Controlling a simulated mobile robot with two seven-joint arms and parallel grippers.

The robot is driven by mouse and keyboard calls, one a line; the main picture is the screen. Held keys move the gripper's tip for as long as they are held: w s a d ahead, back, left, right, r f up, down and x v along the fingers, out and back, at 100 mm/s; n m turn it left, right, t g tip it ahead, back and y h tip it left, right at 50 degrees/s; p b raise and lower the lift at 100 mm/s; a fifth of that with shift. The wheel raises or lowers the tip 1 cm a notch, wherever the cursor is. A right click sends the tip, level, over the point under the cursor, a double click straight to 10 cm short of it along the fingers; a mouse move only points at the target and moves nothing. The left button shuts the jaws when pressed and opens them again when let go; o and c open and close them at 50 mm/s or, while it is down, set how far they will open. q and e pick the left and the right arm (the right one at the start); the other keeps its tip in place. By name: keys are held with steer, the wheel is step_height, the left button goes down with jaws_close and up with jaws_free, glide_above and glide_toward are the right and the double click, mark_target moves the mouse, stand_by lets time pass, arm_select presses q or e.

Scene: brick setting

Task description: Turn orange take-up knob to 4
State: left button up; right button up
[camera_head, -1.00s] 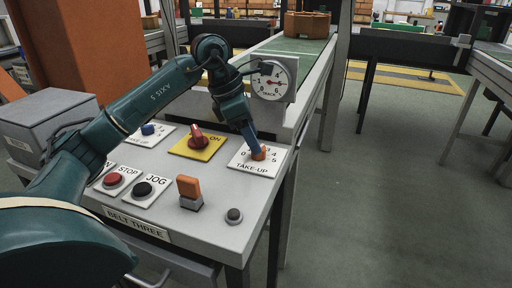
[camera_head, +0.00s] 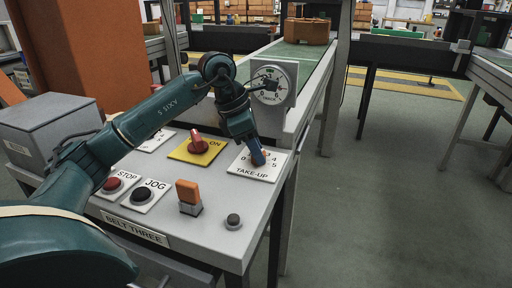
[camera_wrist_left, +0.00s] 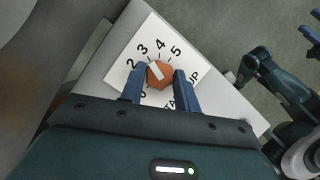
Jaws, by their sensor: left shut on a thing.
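The orange take-up knob (camera_wrist_left: 161,74) sits on a white plate marked TAKE-UP (camera_head: 253,174) at the right of the console. The 4 on the plate (camera_wrist_left: 160,44) is above the knob. My left gripper (camera_wrist_left: 160,73) is shut on the knob, with one blue finger on each side. In the head view the gripper (camera_head: 258,157) comes down over the knob and hides most of it. Part of my right arm with blue finger-like pieces (camera_wrist_left: 310,34) shows at the right edge of the wrist view.
A red knob on a yellow plate (camera_head: 184,154) is left of the take-up plate. An orange switch (camera_head: 188,192) and a black button (camera_head: 233,220) stand in front. A round gauge (camera_head: 270,86) stands behind. Open floor lies right of the console.

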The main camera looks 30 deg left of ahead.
arm_select(q)
steer(key=shift+c, duration=0.9)
steer(key=shift+r+p, duration=0.1)
steer(key=shift+p, duration=0.2)
arm_select(e)
steer(key=shift+r, duration=0.15)
arm_select(q)
steer(key=shift+r+m+g+p, duration=0.1)
steer(key=shift+m+g+p, duration=0.2)
steer(key=shift+m+p, duration=0.65)
steer(key=shift+w+a+m+g+h+p, duration=0.1)
steer(key=shift+m+g+h+p, duration=0.35)
steer(key=shift+m, duration=0.8)
steer(key=shift+m+g+p, duration=0.45)
steer(key=shift+m+p, duration=0.1)
steer(key=shift+m, duration=0.75)
arm_select(e)
steer(key=shift+s+d+r+m+g+h, duration=0.15)
steer(key=shift+s+d+r+m, duration=0.1)
steer(key=shift+r, duration=0.2)
steer(key=shift+s+d+r+m+g+h, duration=0.1)
steer(key=shift+s+d+r+m, duration=0.15)
steer(key=shift+r, duration=0.2)
steer(key=shift+s+d+r+m+g+h, duration=0.15)
steer(key=shift+r+m, duration=0.15)
steer(key=shift+r, duration=0.25)
arm_select(q)
steer(key=o, duration=1)
steer(key=shift+f, duration=0.2)
steer(key=shift+c, duration=0.2)
